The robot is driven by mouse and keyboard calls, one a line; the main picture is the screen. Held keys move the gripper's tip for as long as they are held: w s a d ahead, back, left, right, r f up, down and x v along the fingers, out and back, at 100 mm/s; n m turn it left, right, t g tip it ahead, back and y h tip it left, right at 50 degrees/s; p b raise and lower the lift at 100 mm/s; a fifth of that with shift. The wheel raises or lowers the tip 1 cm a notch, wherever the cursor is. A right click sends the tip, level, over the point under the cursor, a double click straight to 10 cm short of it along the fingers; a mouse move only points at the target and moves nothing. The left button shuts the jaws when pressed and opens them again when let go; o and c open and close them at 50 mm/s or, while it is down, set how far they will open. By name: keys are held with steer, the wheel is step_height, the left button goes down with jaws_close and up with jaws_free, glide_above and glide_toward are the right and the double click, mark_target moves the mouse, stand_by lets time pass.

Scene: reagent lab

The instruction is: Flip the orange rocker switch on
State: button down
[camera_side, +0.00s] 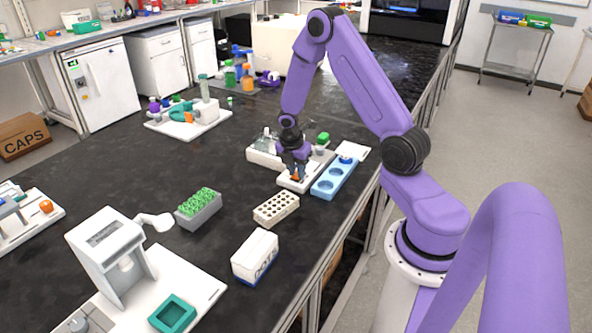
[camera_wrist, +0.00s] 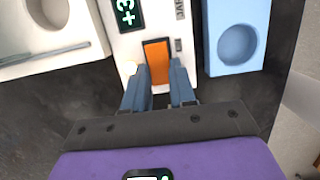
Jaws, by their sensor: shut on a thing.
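The orange rocker switch (camera_wrist: 156,58) is set in the top of a white device (camera_wrist: 122,42) with a dark display showing green characters. In the side view the switch is a small orange patch (camera_side: 295,174) under my gripper (camera_side: 294,168), on the white device (camera_side: 291,184). In the wrist view my gripper's two blue-grey fingers (camera_wrist: 158,76) lie on either side of the switch's near end, shut on it. The fingers hide part of its side edges. I cannot tell which way the rocker is tilted.
A blue tray with round wells (camera_side: 334,178) stands close to the right of the device. A white unit (camera_side: 262,152) stands to its left. A beige rack with holes (camera_side: 276,208) and a white box (camera_side: 255,256) are in front. The dark bench to the left has free room.

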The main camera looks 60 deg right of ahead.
mark_target(296, 176)
steer(key=shift+s+d+y, duration=0.1)
steer(key=shift+d+y, duration=0.15)
steer(key=shift+y, duration=0.75)
steer(key=c, duration=0.9)
jaws_free()
steer(key=shift+r, duration=0.1)
steer(key=shift+r, duration=0.65)
steer(key=r, duration=1)
steer(key=a+r, duration=0.1)
steer(key=r, duration=0.5)
